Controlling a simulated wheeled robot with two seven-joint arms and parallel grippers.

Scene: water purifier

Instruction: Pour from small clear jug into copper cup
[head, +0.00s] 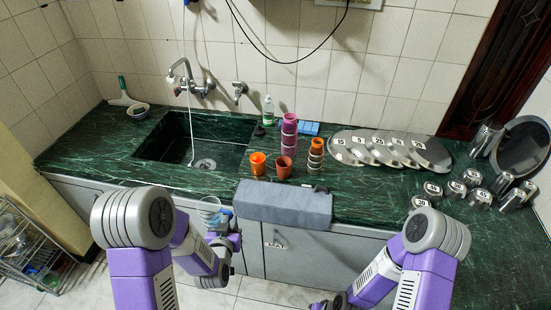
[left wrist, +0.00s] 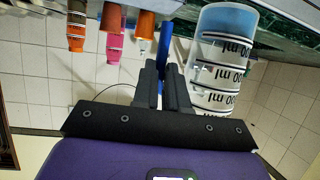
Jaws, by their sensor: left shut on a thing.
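The small clear jug (head: 208,206) is in front of the counter edge, left of the grey cloth. In the left wrist view the jug (left wrist: 218,75) shows dark ml markings and a blue layer at its base; that view is upside down, and the jug looks roughly upright. My left gripper (head: 226,222) is shut on the jug's blue handle (left wrist: 165,48). The copper cup (head: 284,168) stands upright on the counter, ahead and to the right of the jug. My right gripper (head: 322,303) is barely visible at the bottom edge, so its jaws cannot be made out.
A pink stack (head: 289,130) and a brown-orange stack (head: 315,156) stand behind and right. A grey cloth (head: 280,203) hangs over the front edge. The sink (head: 165,150) has a running tap. Metal plates (head: 385,148) lie right.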

